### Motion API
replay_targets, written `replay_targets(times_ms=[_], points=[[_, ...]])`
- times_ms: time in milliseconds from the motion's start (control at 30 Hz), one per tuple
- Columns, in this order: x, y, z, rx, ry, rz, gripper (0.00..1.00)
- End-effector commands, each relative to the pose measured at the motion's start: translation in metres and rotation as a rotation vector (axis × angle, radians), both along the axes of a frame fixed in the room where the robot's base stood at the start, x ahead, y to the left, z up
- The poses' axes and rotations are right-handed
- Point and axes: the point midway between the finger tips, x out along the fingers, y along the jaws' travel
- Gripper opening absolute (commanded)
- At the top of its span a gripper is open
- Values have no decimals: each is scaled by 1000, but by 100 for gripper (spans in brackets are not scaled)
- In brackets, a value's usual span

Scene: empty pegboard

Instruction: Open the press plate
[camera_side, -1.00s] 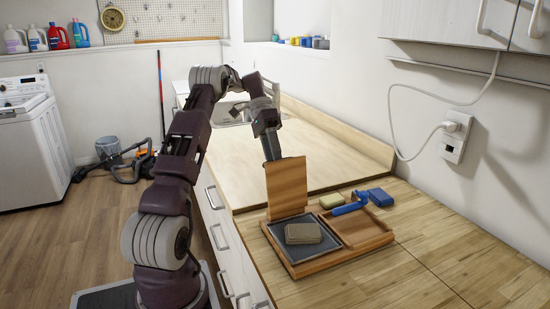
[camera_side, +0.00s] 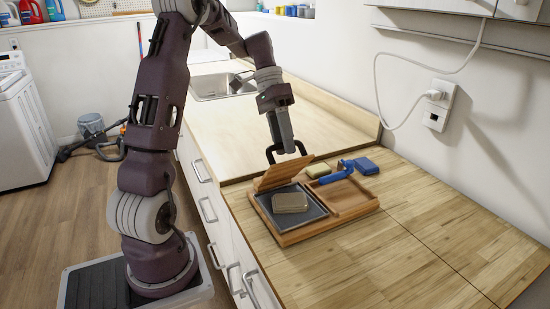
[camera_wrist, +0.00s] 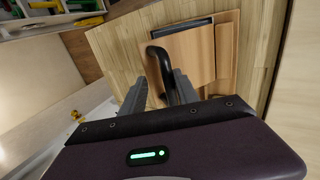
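The wooden press plate (camera_side: 284,174) is tilted at the back edge of the dark-lined left compartment (camera_side: 312,207) of a wooden tray, looking strongly foreshortened. Its black curved handle (camera_side: 270,155) rises behind it. A tan block (camera_side: 290,202) lies uncovered in that compartment. My gripper (camera_side: 287,150) is at the handle, pointing down. In the wrist view my gripper (camera_wrist: 160,78) has its two fingers apart, with the handle (camera_wrist: 158,58) reaching between them, near the right finger. I cannot tell whether they touch. The plate (camera_wrist: 191,55) lies beyond the fingers there.
The tray's right compartment (camera_side: 345,197) is bare wood. A blue-handled tool (camera_side: 337,176) lies across its back edge. A yellow sponge (camera_side: 318,171) and a blue block (camera_side: 366,166) are behind it. The counter in front and right is clear. A wall stands at right.

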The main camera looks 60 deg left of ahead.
Motion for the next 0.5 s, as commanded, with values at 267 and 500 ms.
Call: replay_targets(times_ms=[267, 500], points=[[0, -64, -36, 430, 2, -17, 36], [3, -84, -55, 682, -3, -4, 36]])
